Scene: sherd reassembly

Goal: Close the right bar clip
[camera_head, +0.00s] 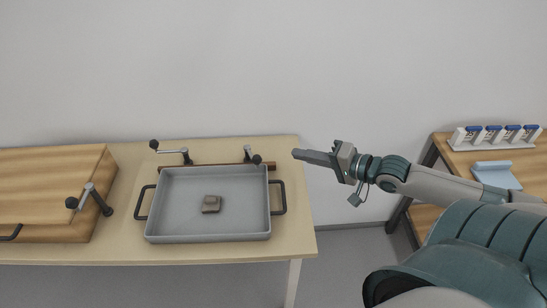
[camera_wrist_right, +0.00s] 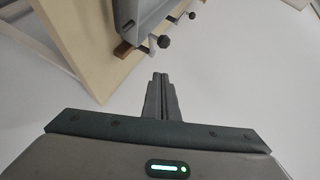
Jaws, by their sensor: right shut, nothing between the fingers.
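The right bar clip (camera_head: 248,152) stands at the right end of a brown bar (camera_head: 180,166) behind the grey tray. Its short lever ends in a dark knob (camera_head: 257,159) close to the tray's back rim. In the right wrist view its knob (camera_wrist_right: 163,41) shows just beyond my fingertips, near the bar's end (camera_wrist_right: 122,50). The left bar clip (camera_head: 185,155) has its lever swung out to the left. My right gripper (camera_head: 296,154) is shut and empty, in the air right of the clip and apart from it; its fingers also show in the wrist view (camera_wrist_right: 160,78). My left gripper is not in view.
The grey tray (camera_head: 154,220) with two handles holds a small brown piece (camera_head: 211,204). A wooden box (camera_head: 50,165) with another lever clip (camera_head: 89,192) is at left. The gap between table and shelf is free.

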